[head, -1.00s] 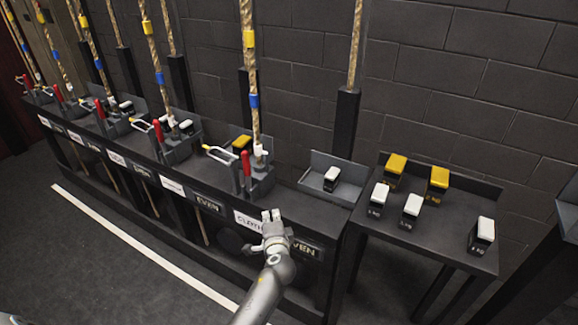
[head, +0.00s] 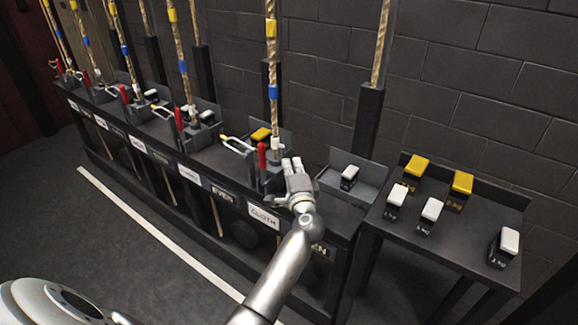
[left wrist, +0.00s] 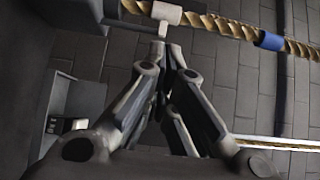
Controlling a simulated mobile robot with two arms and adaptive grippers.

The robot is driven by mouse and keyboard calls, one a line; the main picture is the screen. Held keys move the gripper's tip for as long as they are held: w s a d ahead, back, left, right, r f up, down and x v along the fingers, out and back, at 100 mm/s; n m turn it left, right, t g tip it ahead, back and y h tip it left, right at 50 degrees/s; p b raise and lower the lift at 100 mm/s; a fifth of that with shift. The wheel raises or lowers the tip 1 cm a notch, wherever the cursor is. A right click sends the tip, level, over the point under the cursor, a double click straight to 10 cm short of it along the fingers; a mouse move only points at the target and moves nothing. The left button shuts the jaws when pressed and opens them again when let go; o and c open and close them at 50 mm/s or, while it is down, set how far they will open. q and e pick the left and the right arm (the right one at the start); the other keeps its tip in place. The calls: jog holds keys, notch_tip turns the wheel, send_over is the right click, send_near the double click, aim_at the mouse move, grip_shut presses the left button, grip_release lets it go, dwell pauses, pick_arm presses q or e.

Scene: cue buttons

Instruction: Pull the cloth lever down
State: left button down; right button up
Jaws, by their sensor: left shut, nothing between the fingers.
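The label plate reading CLOTH (head: 264,217) is on the front of the long black rack. Above it an upright lever with a red handle (head: 262,156) stands in a grey bracket, with a rope (head: 272,60) rising behind it. My left gripper (head: 292,163) is shut and empty, just right of the red handle; I cannot tell whether it touches the bracket. In the left wrist view the closed fingertips (left wrist: 168,48) point at a white clamp (left wrist: 166,13) on the rope. The red handle is not visible there. My right gripper is not in view.
More red levers and ropes line the rack (head: 180,165) to the left. A grey tray (head: 365,187) with a white-topped weight is right of the lever. A side table (head: 455,235) holds several white- and yellow-topped weights. The floor in front is clear.

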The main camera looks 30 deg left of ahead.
aim_at(263, 166)
pick_arm(q)
jog(key=w+a, duration=0.1)
jog(key=a, duration=0.1)
jog(key=w+a+p, duration=0.1)
jog(key=a, duration=0.1)
jog(key=w+a+p, duration=0.1)
jog(key=a, duration=0.1)
jog(key=shift+a, duration=0.3)
jog(key=shift+s+a, duration=0.15)
jog(key=shift+s, duration=0.15)
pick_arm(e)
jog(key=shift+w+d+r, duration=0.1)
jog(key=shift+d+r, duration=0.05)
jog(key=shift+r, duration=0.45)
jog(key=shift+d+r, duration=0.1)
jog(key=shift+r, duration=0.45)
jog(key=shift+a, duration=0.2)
pick_arm(q)
jog(key=shift+s+b, duration=0.35)
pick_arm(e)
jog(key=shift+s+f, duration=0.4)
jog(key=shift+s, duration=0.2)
pick_arm(q)
jog(key=shift+s, duration=0.1)
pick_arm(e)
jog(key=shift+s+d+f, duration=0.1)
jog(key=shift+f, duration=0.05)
